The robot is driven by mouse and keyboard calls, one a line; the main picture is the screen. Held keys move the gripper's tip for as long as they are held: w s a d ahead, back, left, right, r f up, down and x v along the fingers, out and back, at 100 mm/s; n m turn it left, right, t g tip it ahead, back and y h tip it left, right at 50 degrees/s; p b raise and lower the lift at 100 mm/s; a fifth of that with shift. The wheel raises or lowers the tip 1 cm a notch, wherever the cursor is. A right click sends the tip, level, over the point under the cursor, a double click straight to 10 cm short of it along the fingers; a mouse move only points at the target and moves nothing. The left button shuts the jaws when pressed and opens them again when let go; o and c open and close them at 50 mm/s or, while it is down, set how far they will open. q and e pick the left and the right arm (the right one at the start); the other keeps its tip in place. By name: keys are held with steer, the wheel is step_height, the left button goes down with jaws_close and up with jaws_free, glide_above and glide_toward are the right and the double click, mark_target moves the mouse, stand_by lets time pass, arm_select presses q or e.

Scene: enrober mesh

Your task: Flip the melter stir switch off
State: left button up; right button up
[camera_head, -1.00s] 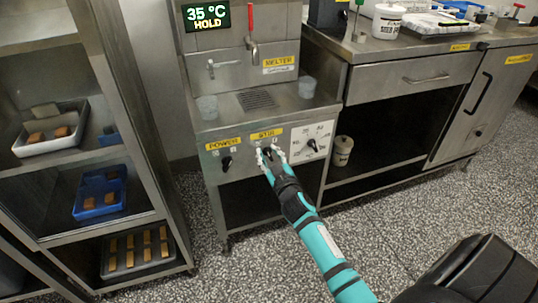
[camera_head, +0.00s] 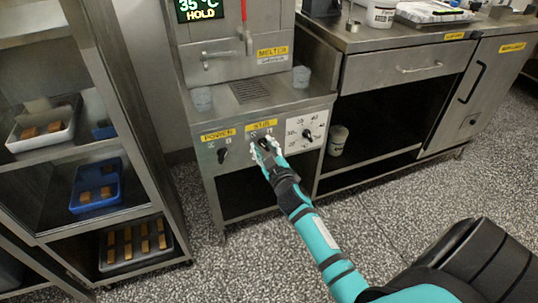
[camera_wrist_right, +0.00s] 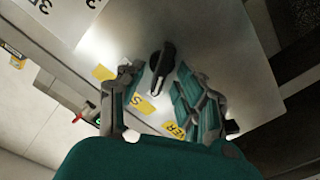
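The melter (camera_head: 232,62) is a steel machine with a yellow label and a display reading 35 °C HOLD. Its front panel has a yellow STIR label (camera_head: 261,125) with the stir switch under it, mostly covered by my right gripper in the head view. In the right wrist view the stir switch is a black knob (camera_wrist_right: 160,66) with a pale pointer. My right gripper (camera_wrist_right: 157,88) is open, with one finger on each side of the knob and visible gaps; contact cannot be seen. It also shows in the head view (camera_head: 266,149). My left gripper is out of view.
The black power knob (camera_head: 222,155) is left of the stir switch, and a white dial (camera_head: 306,133) is right of it. A rack (camera_head: 150,150) with trays of brown blocks stands at the left. A steel counter (camera_head: 405,40) stands at the right. Speckled floor is open in front.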

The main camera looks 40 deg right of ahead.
steer(key=v, duration=1.1)
steer(key=shift+s, duration=0.25)
steer(key=shift+a, duration=0.2)
